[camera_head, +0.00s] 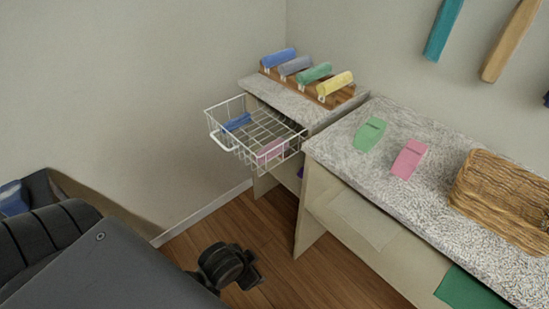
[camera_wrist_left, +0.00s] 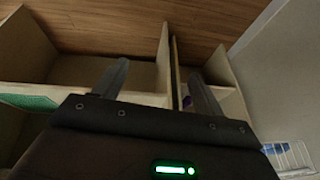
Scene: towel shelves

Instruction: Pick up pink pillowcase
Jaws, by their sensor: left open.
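A pink folded cloth (camera_head: 272,150) lies in the white wire basket (camera_head: 228,143), at its near right side, partly behind the wires. A second pink item (camera_head: 409,158), flat and with a dark mark, lies on the speckled counter. I cannot tell which one is the pillowcase. My left gripper (camera_head: 248,272) is low over the floor in the head view, below and apart from the basket. The left wrist view shows its two fingers (camera_wrist_left: 157,75) spread with nothing between them. My right gripper is not in view.
A blue cloth (camera_head: 237,122) is also in the basket. A green item (camera_head: 370,134) and a wicker basket (camera_head: 505,200) are on the counter (camera_head: 345,150). Rolled towels (camera_head: 314,73) sit on a wooden rack. The wooden floor (camera_head: 290,280) near my gripper is clear.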

